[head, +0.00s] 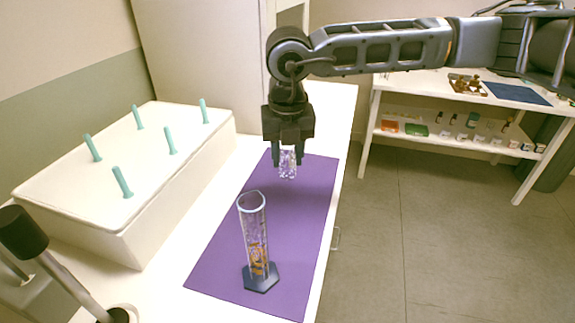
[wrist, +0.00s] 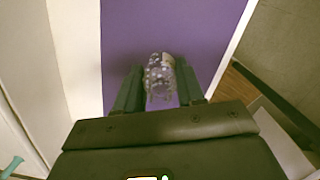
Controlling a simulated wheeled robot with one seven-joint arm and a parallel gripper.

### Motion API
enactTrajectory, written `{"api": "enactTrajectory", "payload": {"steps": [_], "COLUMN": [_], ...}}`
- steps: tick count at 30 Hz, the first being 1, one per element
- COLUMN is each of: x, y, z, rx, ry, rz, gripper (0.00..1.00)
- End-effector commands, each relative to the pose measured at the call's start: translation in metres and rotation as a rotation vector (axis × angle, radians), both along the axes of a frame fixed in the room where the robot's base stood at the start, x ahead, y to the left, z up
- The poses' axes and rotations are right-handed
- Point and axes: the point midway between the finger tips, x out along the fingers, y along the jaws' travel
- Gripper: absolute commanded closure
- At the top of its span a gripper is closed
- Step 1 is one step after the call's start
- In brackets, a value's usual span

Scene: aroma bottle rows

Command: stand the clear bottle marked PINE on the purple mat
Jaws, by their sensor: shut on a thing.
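My gripper (head: 287,150) is shut on a small clear bottle (head: 288,166), which hangs between the fingers over the far part of the purple mat (head: 215,262). In the wrist view the clear bottle (wrist: 159,76) sits between the two fingers, with the purple mat (wrist: 190,30) behind it. I cannot read any marking on the bottle, and I cannot tell whether its base touches the mat.
A tall clear cylinder (head: 254,225) with a dark base and orange contents stands on the mat's near part. A white block (head: 150,180) with several teal pegs is at left. Shelves (head: 455,145) with small items stand at back right.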

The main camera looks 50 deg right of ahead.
Motion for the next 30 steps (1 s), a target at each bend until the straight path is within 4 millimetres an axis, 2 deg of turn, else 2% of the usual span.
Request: {"api": "enactTrajectory", "payload": {"steps": [8, 20, 21, 28, 30], "x": [-0.001, -0.001, -0.001, -0.001, -0.001], "y": [0.0, 0.0, 0.0, 0.0, 0.0], "z": [-0.034, -0.04, -0.038, -0.038, -0.038], "rx": [0.001, -0.001, -0.001, -0.001, -0.001], "ry": [0.001, -0.001, -0.001, -0.001, -0.001], "rz": [-0.001, 0.0, 0.0, 0.0, 0.0], "gripper": [0.96, 0.96, 0.59, 0.37, 0.36]}}
